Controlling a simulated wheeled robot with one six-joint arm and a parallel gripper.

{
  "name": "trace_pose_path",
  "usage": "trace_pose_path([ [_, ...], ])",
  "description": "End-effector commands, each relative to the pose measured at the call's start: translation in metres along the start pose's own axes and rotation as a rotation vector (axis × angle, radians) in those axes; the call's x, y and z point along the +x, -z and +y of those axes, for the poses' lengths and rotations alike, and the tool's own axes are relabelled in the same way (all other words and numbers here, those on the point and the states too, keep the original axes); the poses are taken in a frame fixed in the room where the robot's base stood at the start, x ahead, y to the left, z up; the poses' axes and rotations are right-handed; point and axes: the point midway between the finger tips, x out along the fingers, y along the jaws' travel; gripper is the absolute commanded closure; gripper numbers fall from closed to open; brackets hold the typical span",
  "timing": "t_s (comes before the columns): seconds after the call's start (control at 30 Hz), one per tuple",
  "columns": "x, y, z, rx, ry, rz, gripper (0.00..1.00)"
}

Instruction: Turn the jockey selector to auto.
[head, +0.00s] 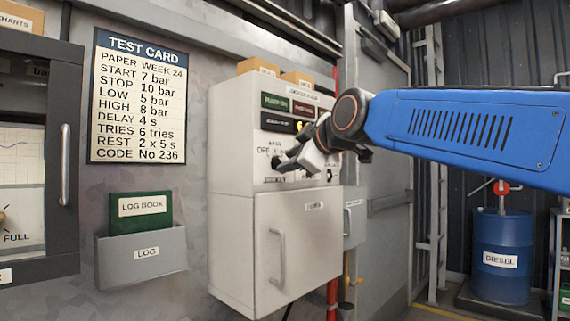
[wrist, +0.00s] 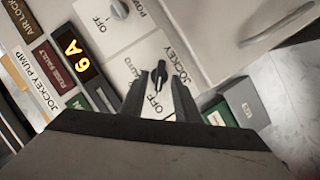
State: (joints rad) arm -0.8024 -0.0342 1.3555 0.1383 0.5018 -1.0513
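The jockey selector (wrist: 160,75) is a small dark knob on a white plate marked JOCKEY, with OFF printed close by and AUTO to the left in the wrist view. Its long side seems to run roughly toward OFF, but its exact setting is hard to tell. My gripper (wrist: 158,88) is open, with one dark finger on each side of the knob. I cannot tell whether either finger touches it. In the head view my gripper (head: 283,164) is at the front of the white jockey pump panel (head: 228,140), and it hides the knob.
A second knob (wrist: 118,8) marked OFF is nearby. An amber display (wrist: 77,55) reads 6 A. Below the panel is a cabinet door with a handle (head: 279,258). A test card (head: 138,97) and log book (head: 141,213) are on the left wall. A diesel drum (head: 502,255) stands right.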

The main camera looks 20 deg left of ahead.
Motion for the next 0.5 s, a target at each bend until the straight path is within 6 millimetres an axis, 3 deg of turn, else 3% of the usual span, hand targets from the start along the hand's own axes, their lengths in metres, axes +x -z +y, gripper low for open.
trace_pose_path([
  [0.2, 0.023, 0.0, 0.0, 0.0, 0.0, -0.001, 0.71],
  [0.5, 0.028, 0.0, 0.0, 0.0, 0.0, 0.0, 0.71],
])
